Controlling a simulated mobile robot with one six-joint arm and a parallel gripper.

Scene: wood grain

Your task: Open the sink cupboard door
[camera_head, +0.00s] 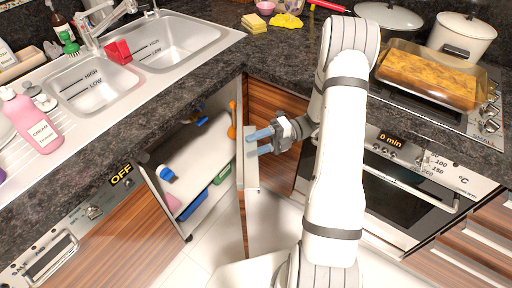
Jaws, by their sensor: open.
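The sink cupboard (190,150) below the sink stands open, with its white shelf and inside visible. Its door (243,212) stands swung out at the right side of the opening and is seen almost edge-on. A pale upright strip (251,178), which looks like the door's handle, is on it. My gripper (262,141) is open, with its blue fingertips pointing left at the strip's upper part. The fingertips overlap the strip in the picture; I cannot tell whether they touch it.
Inside the cupboard are a blue-and-white item (166,173), an orange item (232,120) and a green box (222,174). The oven (385,190) stands right of my arm. The dark counter (225,85) overhangs the cupboard. Pale floor (195,270) is clear in front.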

